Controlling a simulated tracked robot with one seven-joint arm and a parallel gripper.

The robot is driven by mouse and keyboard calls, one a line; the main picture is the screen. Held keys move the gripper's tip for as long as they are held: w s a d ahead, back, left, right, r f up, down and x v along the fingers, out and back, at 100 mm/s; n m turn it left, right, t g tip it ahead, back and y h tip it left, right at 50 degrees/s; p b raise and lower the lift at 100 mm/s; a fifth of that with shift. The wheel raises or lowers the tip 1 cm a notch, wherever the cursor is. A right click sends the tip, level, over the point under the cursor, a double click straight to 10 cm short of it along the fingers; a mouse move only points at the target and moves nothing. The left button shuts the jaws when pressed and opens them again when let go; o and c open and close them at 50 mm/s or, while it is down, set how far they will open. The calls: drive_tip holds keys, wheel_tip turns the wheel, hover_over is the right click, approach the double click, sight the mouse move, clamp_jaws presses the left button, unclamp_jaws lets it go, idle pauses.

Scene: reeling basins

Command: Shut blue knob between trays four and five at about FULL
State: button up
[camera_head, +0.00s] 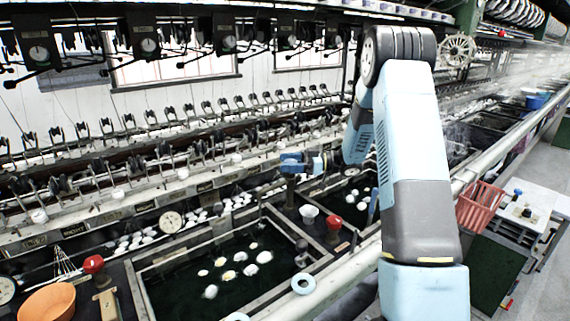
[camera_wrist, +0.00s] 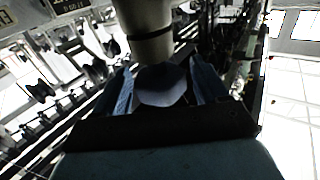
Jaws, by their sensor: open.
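A blue shape that looks like the blue knob (camera_head: 291,161) sits at the top of a dark post between two dark water trays. My gripper (camera_head: 304,163) reaches to it from the right. In the wrist view, the blue fingers of my gripper (camera_wrist: 161,80) stand apart on either side of a rounded, dark grey-blue thing, probably the knob (camera_wrist: 162,88). I cannot tell whether the fingers touch it. A pale cylinder (camera_wrist: 145,20) lies just beyond. The knob's marks and setting cannot be read. The near tray (camera_head: 215,285) holds white cocoons.
Red knobs (camera_head: 335,222) (camera_head: 94,263) stand by the trays. A reeling rack with several spools (camera_head: 165,140) runs behind. An orange bowl (camera_head: 48,302) is at lower left, a red basket (camera_head: 480,206) at right.

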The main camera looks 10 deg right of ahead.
drive_tip(key=shift+a, duration=0.7)
drive_tip(key=shift+c, duration=0.2)
drive_tip(key=shift+w, duration=0.1)
drive_tip(key=c, duration=0.9)
